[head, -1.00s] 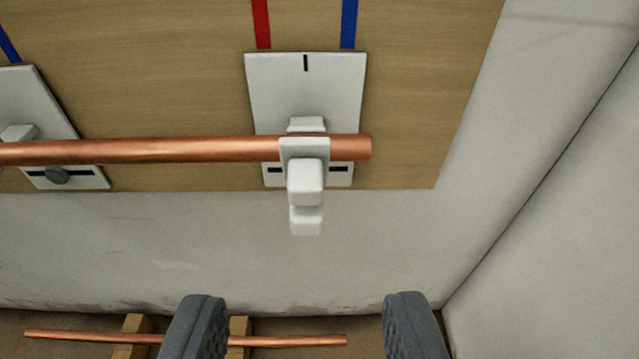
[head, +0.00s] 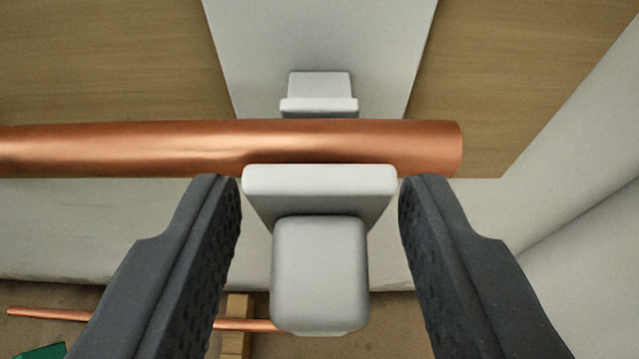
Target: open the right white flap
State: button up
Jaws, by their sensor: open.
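The right white flap (head: 320,190) shows at the middle of the head view, with a blocky white tab at its front. It stands in front of a copper pipe (head: 120,148) near the pipe's right end. Behind the pipe is its white bracket (head: 319,92) on a white plate (head: 320,40). My gripper (head: 320,190) is open, one dark finger on each side of the flap. A narrow gap shows between each fingertip and the flap. The flap's underside and how it joins the bracket are hidden.
A wooden board (head: 110,60) carries the plate. A pale wall (head: 590,230) stands close on the right. Below lie another copper pipe (head: 45,314), a wooden block (head: 237,310) and a green thing (head: 40,351) at the lower left.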

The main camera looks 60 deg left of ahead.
jog(key=c, duration=0.8)
jog(key=shift+r+p, duration=0.15)
jog(key=shift+p, duration=0.2)
jog(key=h+p, duration=0.1)
jog(key=p, duration=0.1)
jog(key=shift+a+r+g+p, duration=0.1)
jog(key=shift+r+g+p, duration=0.2)
jog(key=shift+w+g+h+p, duration=0.1)
jog(key=shift+g+h+p, duration=0.2)
jog(key=shift+p, duration=0.55)
jog(key=shift+f, duration=0.1)
